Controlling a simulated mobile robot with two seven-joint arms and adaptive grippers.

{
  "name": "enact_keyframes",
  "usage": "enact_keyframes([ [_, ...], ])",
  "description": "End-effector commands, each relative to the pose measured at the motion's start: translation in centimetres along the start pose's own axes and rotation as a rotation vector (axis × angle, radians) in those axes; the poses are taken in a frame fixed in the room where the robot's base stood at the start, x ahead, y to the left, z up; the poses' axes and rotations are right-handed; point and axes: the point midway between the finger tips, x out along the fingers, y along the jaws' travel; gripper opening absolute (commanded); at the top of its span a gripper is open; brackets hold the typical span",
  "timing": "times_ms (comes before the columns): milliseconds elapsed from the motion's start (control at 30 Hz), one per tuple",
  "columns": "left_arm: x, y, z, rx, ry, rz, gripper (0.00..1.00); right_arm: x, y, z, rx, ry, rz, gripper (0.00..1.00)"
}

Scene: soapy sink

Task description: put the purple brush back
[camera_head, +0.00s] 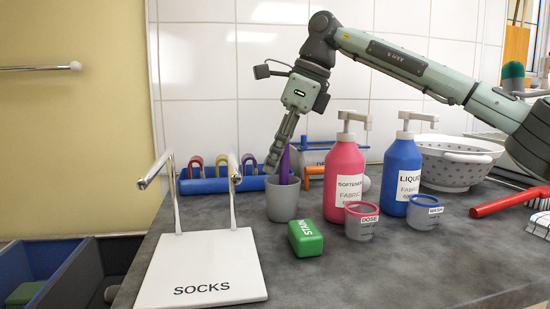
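The purple brush (284,164) stands with its handle up in a grey cup (283,203) on the counter; its lower end is hidden inside the cup. My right gripper (271,169) points down just above the cup's rim, with its fingertips overlapping or just left of the purple handle. I see the fingers from the side, so I cannot tell whether they are closed on the handle. My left gripper is not in view.
A blue rack (205,186) with pink, purple and yellow arches stands behind. A white SOCKS board (203,268) with metal posts is left. A green STAIN block (305,238), pink softener bottle (344,180) and blue liquid bottle (402,175) stand close to the cup's right.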

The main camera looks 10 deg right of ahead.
Motion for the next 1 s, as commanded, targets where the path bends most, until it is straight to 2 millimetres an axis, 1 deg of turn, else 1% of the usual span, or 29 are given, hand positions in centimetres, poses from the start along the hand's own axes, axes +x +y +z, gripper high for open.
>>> enact_keyframes([
  [33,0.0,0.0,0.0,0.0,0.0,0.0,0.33,0.0,0.0,0.0,0.0,0.0,0.0,0.3],
  [67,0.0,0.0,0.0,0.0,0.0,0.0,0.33,0.0,0.0,0.0,0.0,0.0,0.0,0.33],
  [333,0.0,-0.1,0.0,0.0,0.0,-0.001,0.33,-0.1,0.0,0.0,0.0,0.0,0.0,0.33],
  [467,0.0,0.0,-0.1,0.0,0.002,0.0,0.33,-0.9,0.0,0.2,0.001,-0.002,-0.001,0.33],
  [567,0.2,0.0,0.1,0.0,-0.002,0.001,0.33,-2.5,0.0,0.2,0.001,-0.003,-0.002,0.33],
  [800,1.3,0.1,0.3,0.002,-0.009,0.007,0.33,-7.8,0.0,0.2,0.001,-0.003,-0.001,0.33],
  [900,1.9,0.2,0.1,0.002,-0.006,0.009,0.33,-9.6,0.0,0.2,0.001,-0.003,-0.001,0.33],
  [1000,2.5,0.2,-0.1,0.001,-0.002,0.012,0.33,-11.0,0.0,0.2,0.0,-0.001,0.0,0.33],
])
